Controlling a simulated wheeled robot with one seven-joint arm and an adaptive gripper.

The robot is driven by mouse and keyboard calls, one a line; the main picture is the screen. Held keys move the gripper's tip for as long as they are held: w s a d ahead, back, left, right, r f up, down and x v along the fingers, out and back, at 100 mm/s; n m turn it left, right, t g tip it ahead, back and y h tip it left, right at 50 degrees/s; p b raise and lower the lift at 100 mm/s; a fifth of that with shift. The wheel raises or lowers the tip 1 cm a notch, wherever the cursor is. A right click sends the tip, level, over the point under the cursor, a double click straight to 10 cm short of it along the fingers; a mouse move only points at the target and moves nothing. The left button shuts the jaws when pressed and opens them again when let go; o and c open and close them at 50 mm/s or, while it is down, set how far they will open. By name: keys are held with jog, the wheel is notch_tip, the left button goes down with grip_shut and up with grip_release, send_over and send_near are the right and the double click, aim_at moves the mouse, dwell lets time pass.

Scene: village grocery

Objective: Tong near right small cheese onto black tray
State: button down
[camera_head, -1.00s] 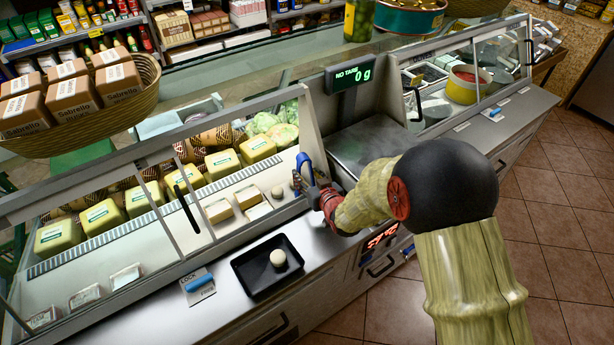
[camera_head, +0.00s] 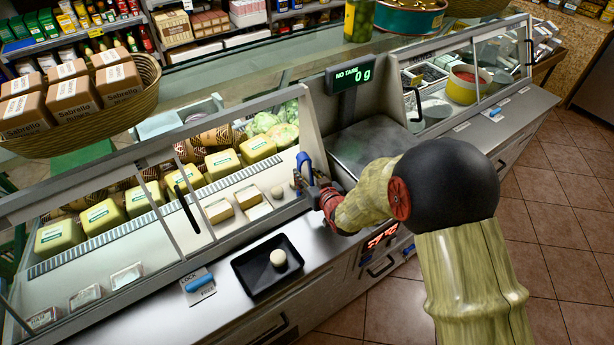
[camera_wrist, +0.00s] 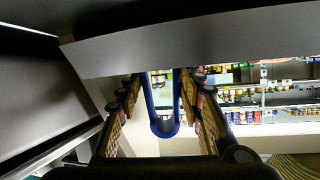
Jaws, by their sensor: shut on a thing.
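My gripper (camera_head: 325,190) is shut on a pair of blue tongs (camera_head: 303,162) at the right end of the glass display case. In the wrist view the tongs' blue loop (camera_wrist: 163,129) sits between my gripper's two fingers (camera_wrist: 161,85). The tong tips are hard to make out. A small round white cheese (camera_head: 277,192) lies inside the case at the near right, left of the tongs and apart from them. A black tray (camera_head: 245,276) stands on the metal counter in front of the case. Another small round white cheese (camera_head: 278,258) sits on it.
Glass panes and the case frame (camera_head: 310,135) stand close to the tongs. Small cheese blocks (camera_head: 219,210) and larger yellow cheeses (camera_head: 223,163) lie left in the case. A scale plate (camera_head: 365,145) is behind my gripper.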

notch_tip(320, 180, up, 11)
jog(key=p, duration=0.5)
jog(key=shift+p, duration=0.4)
jog(key=shift+f, duration=0.1)
jog(key=s+d+r+p, duration=0.1)
jog(key=s+d, duration=0.3)
jog(key=s, duration=0.2)
jog(key=s+d+r+p, duration=0.1)
jog(key=s+d+p, duration=0.1)
jog(key=s+d, duration=0.3)
jog(key=shift+s, duration=1.15)
